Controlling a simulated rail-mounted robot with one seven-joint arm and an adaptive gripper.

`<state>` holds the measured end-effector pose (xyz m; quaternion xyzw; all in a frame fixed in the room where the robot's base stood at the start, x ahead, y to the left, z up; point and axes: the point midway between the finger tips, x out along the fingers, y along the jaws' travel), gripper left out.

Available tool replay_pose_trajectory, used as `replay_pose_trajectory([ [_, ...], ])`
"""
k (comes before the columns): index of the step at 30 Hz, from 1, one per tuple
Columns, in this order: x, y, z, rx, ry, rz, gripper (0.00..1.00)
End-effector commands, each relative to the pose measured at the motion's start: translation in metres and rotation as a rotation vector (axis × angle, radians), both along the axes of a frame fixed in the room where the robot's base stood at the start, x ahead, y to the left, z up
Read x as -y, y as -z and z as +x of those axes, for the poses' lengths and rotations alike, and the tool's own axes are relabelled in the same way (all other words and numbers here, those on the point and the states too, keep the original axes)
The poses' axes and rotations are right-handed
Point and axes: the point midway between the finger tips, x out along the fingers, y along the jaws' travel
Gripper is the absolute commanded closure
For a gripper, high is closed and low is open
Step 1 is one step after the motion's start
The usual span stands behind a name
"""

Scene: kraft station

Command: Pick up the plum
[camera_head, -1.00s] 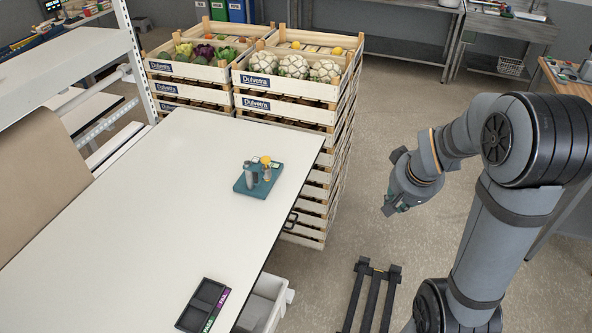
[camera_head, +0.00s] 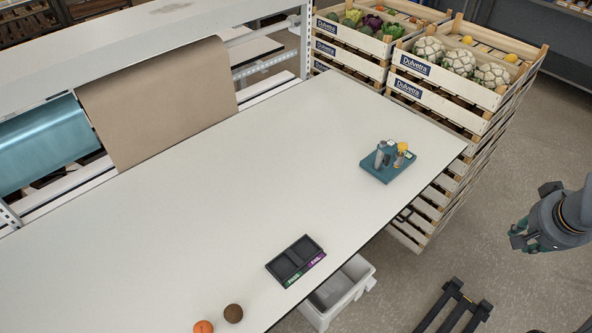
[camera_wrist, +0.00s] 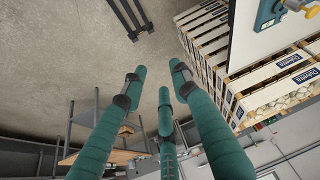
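No fruit is clearly recognisable as the plum. A dark brown round item (camera_head: 233,313) sits on the white table near the bottom edge of the head view; I cannot tell if it is the plum. An orange round fruit (camera_head: 203,327) lies just left of it, partly cut off by the picture edge. My gripper (camera_head: 520,236) is off the table to the right, above the floor, far from both. In the wrist view my gripper (camera_wrist: 158,82) has its teal fingers spread, with nothing between them.
The white table (camera_head: 200,205) is mostly bare. A black two-compartment tray (camera_head: 290,256) and a teal tray with small bottles (camera_head: 369,171) stand on it. Stacked vegetable crates (camera_head: 445,85) stand beyond the table's far right end. A white bin (camera_head: 362,290) is below its front edge.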

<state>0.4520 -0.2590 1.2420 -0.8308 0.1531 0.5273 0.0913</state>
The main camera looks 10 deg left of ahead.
Motion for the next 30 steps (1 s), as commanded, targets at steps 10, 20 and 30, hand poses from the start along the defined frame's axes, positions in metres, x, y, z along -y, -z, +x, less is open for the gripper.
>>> replay_pose_trajectory([
  [10,0.0,0.0,0.0,0.0,0.0,0.0,0.49],
  [20,0.0,0.0,0.0,0.0,0.0,0.0,0.39],
  [30,-0.08,0.021,0.042,0.0,-0.191,0.0,0.39],
])
